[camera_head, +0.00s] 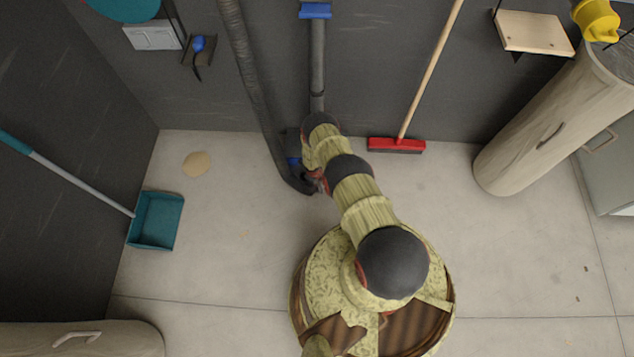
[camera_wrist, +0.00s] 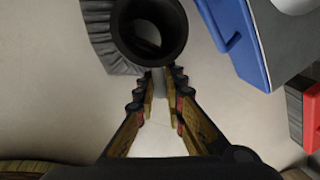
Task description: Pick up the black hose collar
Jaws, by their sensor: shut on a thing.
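The black hose collar (camera_wrist: 150,60) is at the top of the wrist view, a round dark ring with its open end toward the camera. It joins the ribbed grey hose (camera_wrist: 103,35), which also hangs down the wall to the floor in the head view (camera_head: 250,85). My gripper (camera_wrist: 158,78) is shut on the collar, with its fingertips at the collar's near edge and a gap between the fingers. In the head view my arm mostly hides the gripper and the collar, near the hose's lower end.
A blue part (camera_wrist: 230,40) is just right of the collar. A red broom head (camera_head: 396,144) stands to the right, a grey tube (camera_head: 317,65) rises behind, and a teal dustpan (camera_head: 156,220) is at left.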

